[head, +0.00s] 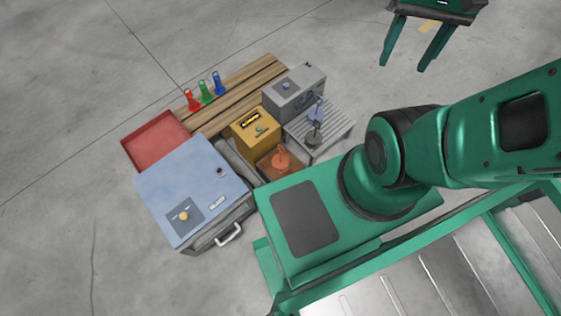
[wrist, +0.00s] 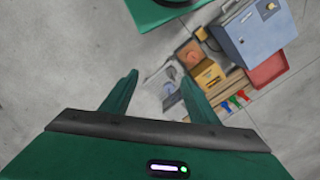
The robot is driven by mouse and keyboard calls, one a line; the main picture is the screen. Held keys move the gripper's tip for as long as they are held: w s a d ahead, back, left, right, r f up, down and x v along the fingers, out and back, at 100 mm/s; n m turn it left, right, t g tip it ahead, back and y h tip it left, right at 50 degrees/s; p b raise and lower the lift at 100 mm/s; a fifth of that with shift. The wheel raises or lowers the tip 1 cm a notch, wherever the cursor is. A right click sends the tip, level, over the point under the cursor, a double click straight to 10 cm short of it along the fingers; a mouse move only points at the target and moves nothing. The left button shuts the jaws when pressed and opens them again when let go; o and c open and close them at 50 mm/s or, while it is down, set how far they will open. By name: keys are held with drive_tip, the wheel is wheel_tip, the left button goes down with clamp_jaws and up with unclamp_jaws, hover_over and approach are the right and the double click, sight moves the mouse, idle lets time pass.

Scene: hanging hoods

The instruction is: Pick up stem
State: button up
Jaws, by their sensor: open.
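I cannot tell for certain which thing is the stem. A blue-grey upright piece (head: 316,108) with a thin top stands at the slatted grey stand, and a dark round-based piece (head: 314,137) is just in front of it. An orange piece with a thin upright post (head: 281,159) sits in an orange-brown tray (head: 263,172). My gripper (head: 403,67) is open and empty, high up and to the right of all these. In the wrist view its two fingers (wrist: 160,76) are spread, and the right finger hides part of the slatted stand.
Nearby are a red tray (head: 154,140), a light-blue box (head: 190,180), a yellow box (head: 255,131) and a grey box (head: 292,92). Floor beyond the pallet is clear.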

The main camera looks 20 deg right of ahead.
drive_tip(key=w+a+f+m+h, duration=0.1)
drive_tip(key=w+a+f+m, duration=0.15)
drive_tip(key=w+f, duration=1.05)
drive_tip(key=w+a+f+m, duration=0.1)
drive_tip(key=w+a+f, duration=0.2)
drive_tip(key=w+f, duration=0.9)
drive_tip(key=s+a+f+m, duration=0.1)
drive_tip(key=a+f, duration=0.3)
drive_tip(key=f, duration=0.7)
drive_tip(key=s+a+f+m, duration=0.1)
drive_tip(key=a+f, duration=0.3)
drive_tip(key=f, duration=0.6)
drive_tip(key=s+a+f+m+y, duration=0.1)
drive_tip(key=a+f+m, duration=0.1)
drive_tip(key=f, duration=0.9)
drive_tip(key=shift+a+f, duration=0.3)
drive_tip(key=shift+a, duration=0.6)
wheel_tip(320, 180, down, 4)
drive_tip(key=shift+f, duration=0.15)
drive_tip(key=shift+w+a+f, duration=0.1)
drive_tip(key=shift+f, duration=1.45)
drive_tip(key=shift+w+a+f, duration=0.1)
drive_tip(key=shift+f, duration=1.45)
clamp_jaws()
